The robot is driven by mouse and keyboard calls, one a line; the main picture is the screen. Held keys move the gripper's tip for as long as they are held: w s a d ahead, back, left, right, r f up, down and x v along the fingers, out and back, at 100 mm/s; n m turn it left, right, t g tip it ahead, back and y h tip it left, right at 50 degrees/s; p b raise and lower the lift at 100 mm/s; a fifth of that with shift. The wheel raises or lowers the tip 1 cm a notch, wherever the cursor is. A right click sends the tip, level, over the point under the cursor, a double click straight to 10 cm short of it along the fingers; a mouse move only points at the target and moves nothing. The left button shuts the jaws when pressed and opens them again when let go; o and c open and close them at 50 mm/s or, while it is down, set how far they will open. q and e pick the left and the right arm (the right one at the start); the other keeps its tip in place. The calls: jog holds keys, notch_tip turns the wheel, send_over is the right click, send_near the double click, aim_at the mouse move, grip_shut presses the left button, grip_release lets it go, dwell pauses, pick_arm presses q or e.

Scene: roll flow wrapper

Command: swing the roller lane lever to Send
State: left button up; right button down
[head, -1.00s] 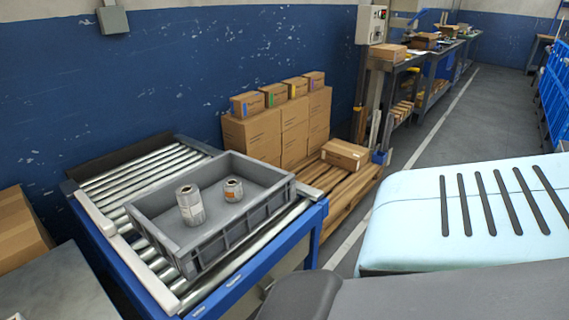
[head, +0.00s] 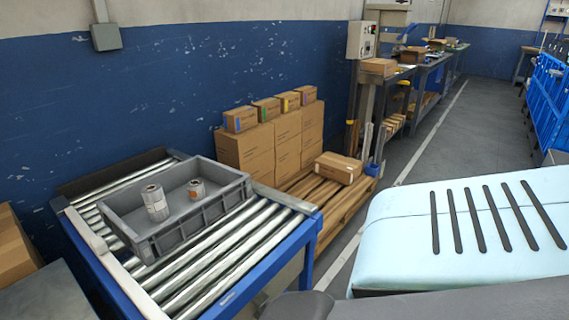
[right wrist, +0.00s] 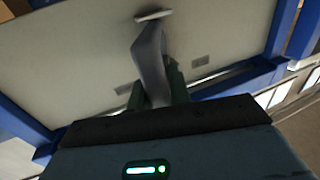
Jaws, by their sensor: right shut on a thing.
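The roller lane (head: 215,275) stands at the left in the head view, with steel rollers in a blue frame. A grey tote (head: 200,220) sits on its rollers toward the back left, holding a larger roll (head: 155,203) and a smaller roll (head: 196,189). In the right wrist view, the grey lever (right wrist: 149,52) stands out before a pale panel with blue frame bars. My right gripper (right wrist: 156,82) has its dark green fingers on both sides of the lever, shut on it. The lever does not show in the head view. My left gripper is in neither view.
Stacked cartons (head: 272,145) and a wooden pallet (head: 310,205) with a box (head: 338,168) stand behind the lane. A brown carton (head: 18,245) is at the far left. Workbenches line the back right, beside an open grey aisle (head: 425,140).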

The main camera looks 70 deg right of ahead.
jog(key=shift+w+d+r, duration=0.1)
jog(key=shift+d+r, duration=0.05)
jog(key=shift+d, duration=0.55)
jog(key=c, duration=1.5)
grip_release()
jog(key=shift+o, duration=0.9)
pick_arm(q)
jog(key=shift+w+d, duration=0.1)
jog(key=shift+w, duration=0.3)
pick_arm(e)
jog(key=shift+a, duration=0.1)
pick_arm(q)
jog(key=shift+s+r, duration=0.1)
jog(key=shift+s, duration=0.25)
pick_arm(e)
jog(key=s, duration=0.7)
jog(key=shift+s, duration=0.4)
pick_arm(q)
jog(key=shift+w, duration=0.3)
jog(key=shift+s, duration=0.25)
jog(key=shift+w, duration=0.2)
